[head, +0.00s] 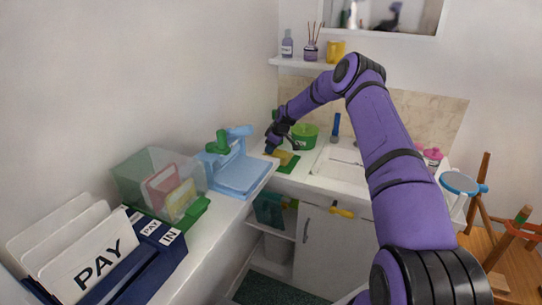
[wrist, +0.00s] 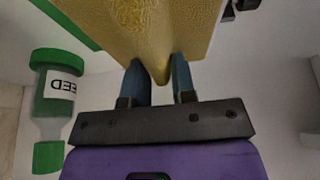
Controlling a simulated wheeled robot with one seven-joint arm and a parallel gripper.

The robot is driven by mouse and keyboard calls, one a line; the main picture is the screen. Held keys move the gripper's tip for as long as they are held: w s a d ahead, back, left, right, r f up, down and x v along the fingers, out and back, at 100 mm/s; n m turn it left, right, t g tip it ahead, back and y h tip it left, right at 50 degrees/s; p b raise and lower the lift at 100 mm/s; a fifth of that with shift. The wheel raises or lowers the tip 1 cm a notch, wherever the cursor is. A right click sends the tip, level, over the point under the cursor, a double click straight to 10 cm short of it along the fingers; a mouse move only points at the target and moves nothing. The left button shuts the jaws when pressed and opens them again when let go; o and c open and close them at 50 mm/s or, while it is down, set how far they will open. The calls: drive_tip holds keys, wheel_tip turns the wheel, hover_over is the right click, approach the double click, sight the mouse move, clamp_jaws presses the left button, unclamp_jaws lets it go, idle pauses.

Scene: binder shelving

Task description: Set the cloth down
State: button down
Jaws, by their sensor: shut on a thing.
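The yellow cloth (wrist: 140,28) fills the top of the wrist view, with its lower corner pinched between the two blue-grey fingers of my gripper (wrist: 162,82). In the head view my gripper (head: 271,147) is at the far end of the arm, low over the counter left of the sink. A small yellow patch of the cloth (head: 283,156) shows beside it, over a flat green item (head: 290,168). A strip of that green item (wrist: 68,22) also shows past the cloth in the wrist view. I cannot tell whether the cloth touches it.
A green-capped bottle (wrist: 56,95) is left of my gripper in the wrist view. A green pot (head: 305,136) stands behind the counter's front edge, near the sink (head: 340,164). A blue device (head: 236,170) and a clear bin (head: 150,175) occupy the left worktop.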

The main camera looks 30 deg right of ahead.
drive_tip(key=shift+f, duration=1.75)
drive_tip(key=shift+f, duration=0.1)
drive_tip(key=c, duration=0.9)
unclamp_jaws()
drive_tip(key=shift+c, duration=0.2)
